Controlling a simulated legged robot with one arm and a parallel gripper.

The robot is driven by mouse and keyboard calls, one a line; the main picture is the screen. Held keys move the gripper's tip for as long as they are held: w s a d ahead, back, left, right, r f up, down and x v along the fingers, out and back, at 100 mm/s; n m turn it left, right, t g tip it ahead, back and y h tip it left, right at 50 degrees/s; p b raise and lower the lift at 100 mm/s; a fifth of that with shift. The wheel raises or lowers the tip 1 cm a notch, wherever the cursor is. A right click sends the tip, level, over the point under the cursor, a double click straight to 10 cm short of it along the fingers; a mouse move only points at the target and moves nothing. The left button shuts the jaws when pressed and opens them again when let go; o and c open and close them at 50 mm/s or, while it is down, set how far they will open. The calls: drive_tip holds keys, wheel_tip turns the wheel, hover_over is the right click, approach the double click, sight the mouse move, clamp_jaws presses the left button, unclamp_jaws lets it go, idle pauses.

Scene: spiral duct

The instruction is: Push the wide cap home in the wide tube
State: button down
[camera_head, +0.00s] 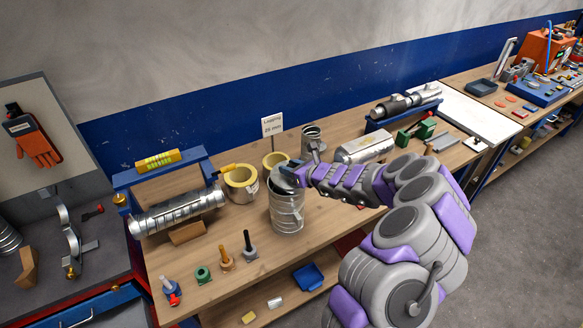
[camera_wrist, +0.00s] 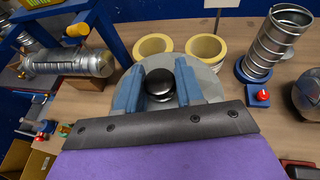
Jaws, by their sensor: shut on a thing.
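The wide cap (camera_wrist: 208,82) is a grey disc with a black knob (camera_wrist: 160,78) at its centre. My gripper (camera_wrist: 159,86) has blue fingers shut on the knob, one on each side. The wide tube (camera_head: 287,215) is a ribbed metal cylinder standing upright on the bench. In the head view my gripper (camera_head: 290,174) is over the tube's top and holds the cap (camera_head: 279,184) at the mouth. The cap looks slightly tilted there. I cannot tell how far it sits in the tube. The wrist view hides the tube beneath the cap.
Yellow-lined rings (camera_head: 240,178) stand close behind and left of the tube. A narrower spiral tube (camera_wrist: 272,42) stands behind right. A horizontal duct (camera_head: 178,210) lies at left. Several small plugs (camera_head: 226,259) stand in front left.

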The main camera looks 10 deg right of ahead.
drive_tip(key=shift+a+r, duration=0.2)
drive_tip(key=shift+d, duration=0.2)
drive_tip(key=shift+a, duration=0.2)
idle(0.3)
drive_tip(key=shift+a+b, duration=0.5)
drive_tip(key=shift+f+b, duration=1.1)
drive_tip(key=shift+f, duration=0.6)
idle(1.1)
drive_tip(key=c, duration=0.6)
unclamp_jaws()
drive_tip(key=shift+d, duration=0.1)
drive_tip(key=v, duration=1.7)
drive_tip(key=shift+d+p, duration=0.15)
drive_tip(key=shift+p, duration=0.15)
